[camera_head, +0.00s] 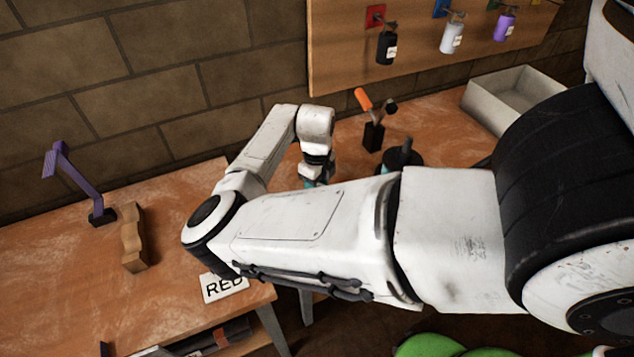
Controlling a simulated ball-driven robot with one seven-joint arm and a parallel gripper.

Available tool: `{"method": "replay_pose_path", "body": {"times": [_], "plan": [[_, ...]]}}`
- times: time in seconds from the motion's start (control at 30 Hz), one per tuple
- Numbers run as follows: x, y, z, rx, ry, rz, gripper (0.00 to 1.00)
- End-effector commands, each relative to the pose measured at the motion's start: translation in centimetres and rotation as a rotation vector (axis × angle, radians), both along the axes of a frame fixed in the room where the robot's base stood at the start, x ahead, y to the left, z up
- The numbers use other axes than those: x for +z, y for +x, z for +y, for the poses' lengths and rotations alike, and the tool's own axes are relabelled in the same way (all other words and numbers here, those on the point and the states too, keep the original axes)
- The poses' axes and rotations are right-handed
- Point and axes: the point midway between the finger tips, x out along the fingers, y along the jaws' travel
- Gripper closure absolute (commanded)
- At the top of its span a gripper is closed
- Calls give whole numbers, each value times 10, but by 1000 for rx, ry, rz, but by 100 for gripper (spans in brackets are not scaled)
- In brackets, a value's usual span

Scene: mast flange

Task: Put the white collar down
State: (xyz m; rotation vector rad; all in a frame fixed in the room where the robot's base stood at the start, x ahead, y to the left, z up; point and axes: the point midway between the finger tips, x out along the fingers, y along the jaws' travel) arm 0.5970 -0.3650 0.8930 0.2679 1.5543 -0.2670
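My gripper (316,172) points down over the right bench, near its left end. Its fingertips are mostly hidden behind my own white forearm; only a bit of teal shows at its lower end. I cannot make out the white collar; whether my gripper holds it is hidden. A black round flange with a short upright post (403,155) stands on the right bench to the right of my gripper, partly covered by my arm.
A black block holding an orange-handled tool (373,136) stands behind the flange. An open white bin (513,97) is at the right. Black, white and purple bottles hang on the board (345,50).

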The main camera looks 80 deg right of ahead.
Motion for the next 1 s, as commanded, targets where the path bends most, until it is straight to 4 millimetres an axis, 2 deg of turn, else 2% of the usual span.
{"method": "replay_pose_path", "body": {"times": [0.4, 0.43, 0.6, 0.7, 1.0], "plan": [[-7, 0, 0, 0, -1, 0, 84], [-6, 0, 0, 0, -1, 0, 52], [-6, 0, 0, 0, -1, 0, 35], [-5, 0, 0, 0, 0, 0, 28], [0, 0, 0, 0, 0, -1, 28]]}}
